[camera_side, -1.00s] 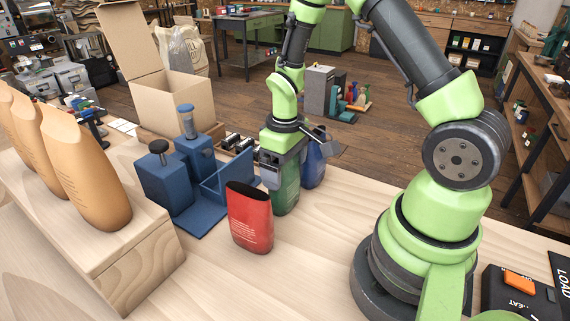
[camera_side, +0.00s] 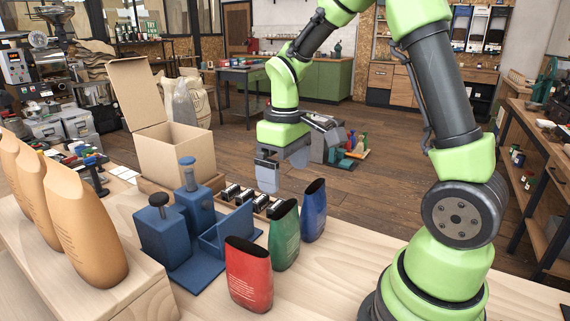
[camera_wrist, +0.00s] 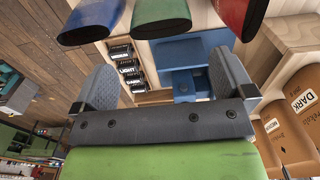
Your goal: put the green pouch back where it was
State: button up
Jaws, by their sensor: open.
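The green pouch (camera_side: 284,236) stands upright and open-topped on the light wood table, between the red pouch (camera_side: 249,275) and the blue pouch (camera_side: 314,211). My gripper (camera_side: 281,172) is open and empty, in the air above and behind the pouches, apart from all of them. In the wrist view, the spread fingers of my gripper (camera_wrist: 164,87) have nothing between them. There the green pouch (camera_wrist: 160,14) shows at the top edge, with the blue pouch (camera_wrist: 90,16) to its left and the red pouch (camera_wrist: 242,14) to its right.
A blue stand (camera_side: 196,270) with plungers is left of the pouches. A tray of labelled black blocks (camera_side: 232,192) lies behind it, beside an open cardboard box (camera_side: 175,152). Tan bags (camera_side: 84,238) stand on a raised wooden block (camera_side: 125,295) at left.

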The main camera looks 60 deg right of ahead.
jog(key=shift+r, duration=0.4)
jog(key=s+a+r+m+t+y, duration=0.2)
jog(key=s+a+r+m+t, duration=0.2)
jog(key=s+a+r+t, duration=0.3)
jog(key=s+a+r, duration=0.2)
jog(key=s+r, duration=0.1)
jog(key=s, duration=0.2)
jog(key=shift+s+a+r, duration=0.3)
jog(key=shift+s+r, duration=0.1)
